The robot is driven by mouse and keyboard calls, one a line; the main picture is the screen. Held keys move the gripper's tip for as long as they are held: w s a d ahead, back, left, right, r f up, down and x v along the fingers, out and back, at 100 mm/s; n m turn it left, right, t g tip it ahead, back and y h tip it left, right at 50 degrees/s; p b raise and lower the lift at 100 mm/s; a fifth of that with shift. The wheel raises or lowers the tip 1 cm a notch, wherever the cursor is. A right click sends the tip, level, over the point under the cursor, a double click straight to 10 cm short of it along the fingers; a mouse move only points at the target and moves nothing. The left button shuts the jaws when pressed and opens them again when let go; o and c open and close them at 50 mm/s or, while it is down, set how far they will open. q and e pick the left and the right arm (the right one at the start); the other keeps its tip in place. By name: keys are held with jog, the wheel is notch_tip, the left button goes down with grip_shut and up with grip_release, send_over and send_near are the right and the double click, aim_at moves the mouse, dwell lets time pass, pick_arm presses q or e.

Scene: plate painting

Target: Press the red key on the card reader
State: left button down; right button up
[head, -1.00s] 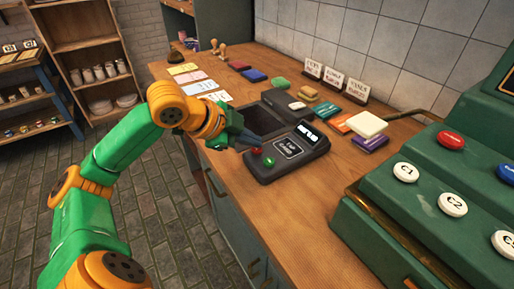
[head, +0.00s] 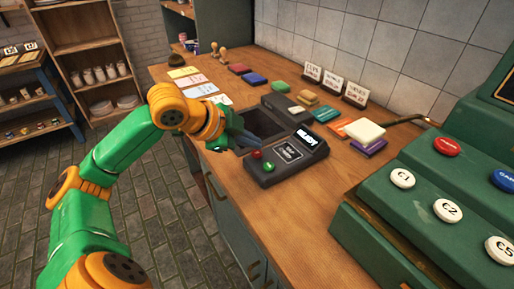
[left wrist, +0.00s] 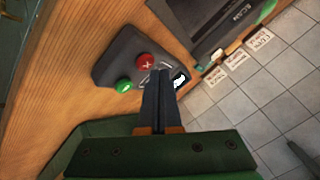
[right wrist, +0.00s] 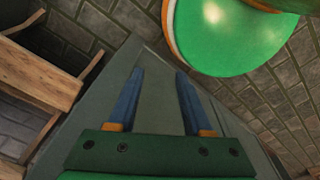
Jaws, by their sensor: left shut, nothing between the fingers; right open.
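The dark card reader (head: 290,160) lies on the wooden counter, with a lit display (head: 307,137). Its red key (head: 257,154) and green key (head: 269,167) sit side by side at its near left end. In the left wrist view the red key (left wrist: 145,61) bears an X, with the green key (left wrist: 124,86) beside it. My left gripper (left wrist: 160,72) is shut and empty, its tips close to the red key; whether they touch is unclear. My right gripper (right wrist: 158,72) is open and empty, seen only in the right wrist view.
A dark open box (head: 263,124) adjoins the reader. Coloured blocks, paper slips and small standing cards (head: 333,82) lie beyond. A green till with round keys (head: 448,211) stands at the right. The front strip of counter (head: 290,215) is clear.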

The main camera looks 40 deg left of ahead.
aim_at(252, 154)
pick_arm(q)
jog(key=shift+r, duration=0.2)
notch_tip(252, 154, up, 5)
jog(key=p, duration=0.5)
dwell(0.4)
dwell(0.3)
